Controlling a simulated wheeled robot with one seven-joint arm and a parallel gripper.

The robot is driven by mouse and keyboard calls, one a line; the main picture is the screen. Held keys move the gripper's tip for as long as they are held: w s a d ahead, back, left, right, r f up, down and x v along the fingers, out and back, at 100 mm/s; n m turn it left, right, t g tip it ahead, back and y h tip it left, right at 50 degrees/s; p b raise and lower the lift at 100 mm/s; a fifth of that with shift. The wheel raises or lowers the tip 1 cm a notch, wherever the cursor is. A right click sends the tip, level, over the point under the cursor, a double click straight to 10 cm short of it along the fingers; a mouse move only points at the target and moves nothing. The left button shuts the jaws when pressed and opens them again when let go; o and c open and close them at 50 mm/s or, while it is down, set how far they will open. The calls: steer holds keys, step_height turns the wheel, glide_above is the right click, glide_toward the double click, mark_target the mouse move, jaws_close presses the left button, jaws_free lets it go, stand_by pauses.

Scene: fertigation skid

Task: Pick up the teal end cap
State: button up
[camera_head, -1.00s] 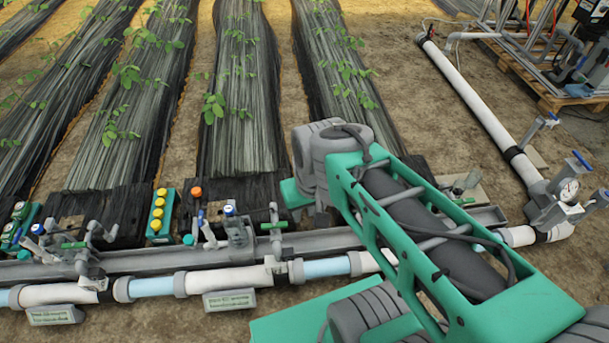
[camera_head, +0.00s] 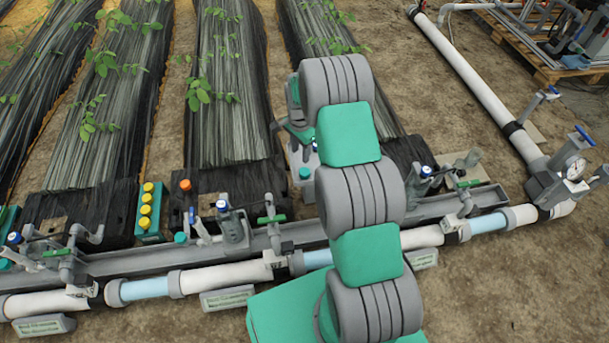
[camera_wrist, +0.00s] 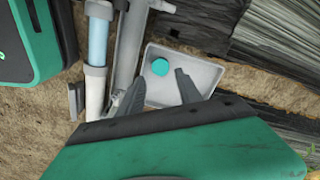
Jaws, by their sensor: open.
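The teal end cap (camera_wrist: 160,67) is a small round disc lying in a shallow light grey tray (camera_wrist: 151,101) in the wrist view. My gripper (camera_wrist: 158,80) is open above the tray. Its two dark fingers are spread on either side of the cap in the picture, with nothing between them. The gap in height to the cap is hard to judge. In the head view, my arm hides most of the gripper and the tray. A small teal round thing (camera_head: 305,173) shows beside my arm there; I cannot tell if it is the same cap.
A white and blue pipe (camera_head: 146,288) and a grey channel (camera_head: 130,262) run across the front with upright valves. A green box with yellow knobs (camera_head: 148,212) stands behind. A pressure gauge (camera_head: 574,168) is at the right. Bare soil is in front.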

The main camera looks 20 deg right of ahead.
mark_target(304, 171)
steer(key=shift+m, duration=0.6)
steer(key=f+b, duration=0.1)
steer(key=f, duration=0.3)
steer(key=d+f+b, duration=0.1)
steer(key=f, duration=0.3)
steer(key=f+b, duration=0.1)
steer(key=f, duration=0.3)
steer(key=shift+w+d+f, duration=0.1)
steer(key=shift+w+d, duration=0.1)
steer(key=shift+c, duration=0.2)
jaws_close()
